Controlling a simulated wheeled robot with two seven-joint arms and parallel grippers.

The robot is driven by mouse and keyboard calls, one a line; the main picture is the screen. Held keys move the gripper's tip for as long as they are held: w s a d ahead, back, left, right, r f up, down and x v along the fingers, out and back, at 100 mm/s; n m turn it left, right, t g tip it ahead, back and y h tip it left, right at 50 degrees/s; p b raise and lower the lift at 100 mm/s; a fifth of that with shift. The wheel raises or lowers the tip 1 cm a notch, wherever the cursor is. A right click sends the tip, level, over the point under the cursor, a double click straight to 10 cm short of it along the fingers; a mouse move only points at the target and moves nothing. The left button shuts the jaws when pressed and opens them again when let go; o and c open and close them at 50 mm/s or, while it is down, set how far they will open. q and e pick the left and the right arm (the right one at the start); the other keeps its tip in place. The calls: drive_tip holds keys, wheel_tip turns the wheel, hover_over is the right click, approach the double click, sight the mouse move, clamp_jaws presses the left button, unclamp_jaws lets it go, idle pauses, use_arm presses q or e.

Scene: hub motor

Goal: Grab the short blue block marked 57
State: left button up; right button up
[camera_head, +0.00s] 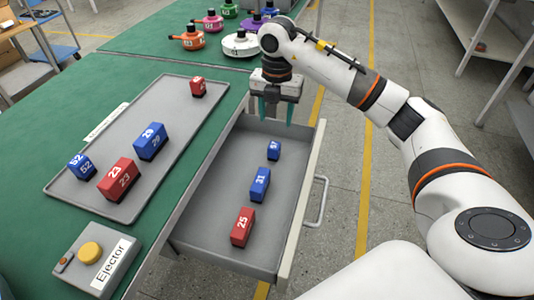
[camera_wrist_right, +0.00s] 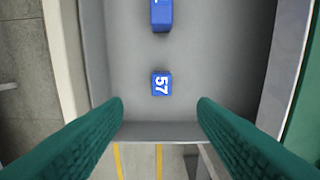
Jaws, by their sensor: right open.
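The short blue block marked 57 (camera_head: 273,150) lies in the open drawer, toward its far end. In the right wrist view the block (camera_wrist_right: 161,84) shows its number, sideways, and lies between and beyond the two fingertips, touching neither. My right gripper (camera_head: 276,113) is open and empty, above the far end of the drawer. Its two green fingers (camera_wrist_right: 160,108) stand wide apart in the wrist view. My left gripper is not in view.
The drawer (camera_head: 205,222) also holds a longer blue block (camera_head: 259,184) and a red block marked 25 (camera_head: 242,227). A grey tray (camera_head: 110,165) with red and blue blocks sits on the green table, near an Ejector button (camera_head: 90,252).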

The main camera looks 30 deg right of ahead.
hover_over(274, 145)
wheel_tip(274, 145, down, 5)
drive_tip(key=shift+s+d+r+b, duration=0.1)
drive_tip(key=shift+s+d+b, duration=0.05)
drive_tip(key=shift+b, duration=0.15)
drive_tip(key=shift+f+b, duration=0.45)
drive_tip(key=shift+f, duration=2.8)
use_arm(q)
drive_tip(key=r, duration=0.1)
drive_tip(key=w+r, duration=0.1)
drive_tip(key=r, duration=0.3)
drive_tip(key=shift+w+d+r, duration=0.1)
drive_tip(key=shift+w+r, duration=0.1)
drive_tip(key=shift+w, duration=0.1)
use_arm(e)
drive_tip(key=c, duration=1.1)
